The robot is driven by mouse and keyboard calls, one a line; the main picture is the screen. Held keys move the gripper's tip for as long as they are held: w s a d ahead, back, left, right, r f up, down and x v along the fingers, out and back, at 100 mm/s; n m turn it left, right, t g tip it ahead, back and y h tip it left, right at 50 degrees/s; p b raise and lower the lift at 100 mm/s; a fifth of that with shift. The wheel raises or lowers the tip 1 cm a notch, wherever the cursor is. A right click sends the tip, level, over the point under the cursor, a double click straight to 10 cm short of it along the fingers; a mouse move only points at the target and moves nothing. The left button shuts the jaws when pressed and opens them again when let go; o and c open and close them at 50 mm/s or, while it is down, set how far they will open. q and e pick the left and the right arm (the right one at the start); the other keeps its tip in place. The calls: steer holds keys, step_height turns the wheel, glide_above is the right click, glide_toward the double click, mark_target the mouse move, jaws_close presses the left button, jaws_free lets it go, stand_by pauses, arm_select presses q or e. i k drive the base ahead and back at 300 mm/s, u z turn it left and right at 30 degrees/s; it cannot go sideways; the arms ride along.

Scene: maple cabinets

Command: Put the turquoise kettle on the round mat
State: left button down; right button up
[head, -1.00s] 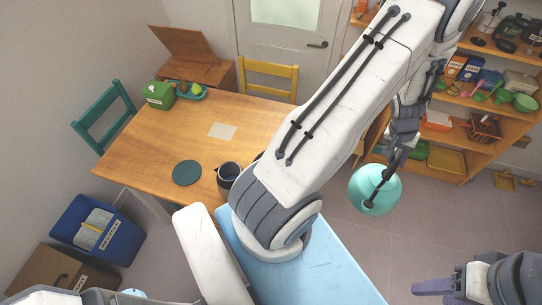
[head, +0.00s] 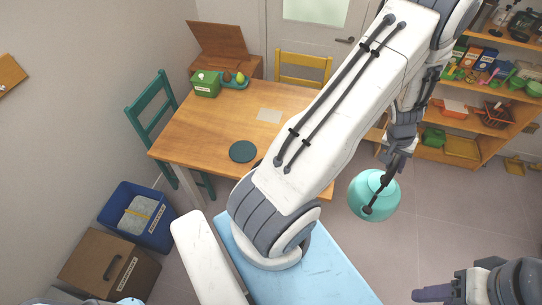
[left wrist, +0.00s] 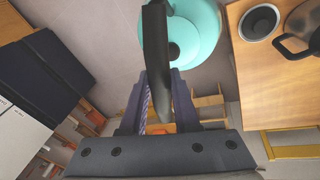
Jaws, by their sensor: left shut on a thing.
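The turquoise kettle (head: 366,191) hangs in the air over the floor, right of the table in the head view. My left gripper (head: 397,160) is shut on its dark handle. In the left wrist view the kettle (left wrist: 205,25) shows at the top, with its dark handle between the fingers of my left gripper (left wrist: 160,85). The round mat (head: 243,152) is a dark teal disc lying flat and bare near the table's front edge, left of my left arm. My right gripper (head: 432,293) is at the lower right, away from the kettle; its jaw opening is unclear.
The wooden table (head: 205,135) also holds a green box (head: 206,85), a tray of fruit and a pale square sheet (head: 269,115). My left arm hides its right part. A teal chair (head: 152,110) and yellow chair (head: 303,68) stand around it. Shelves (head: 465,125) stand right.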

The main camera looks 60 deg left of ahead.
mark_target(242, 154)
steer(key=k, duration=1.8)
steer(key=u, duration=0.9)
steer(key=i, duration=1.65)
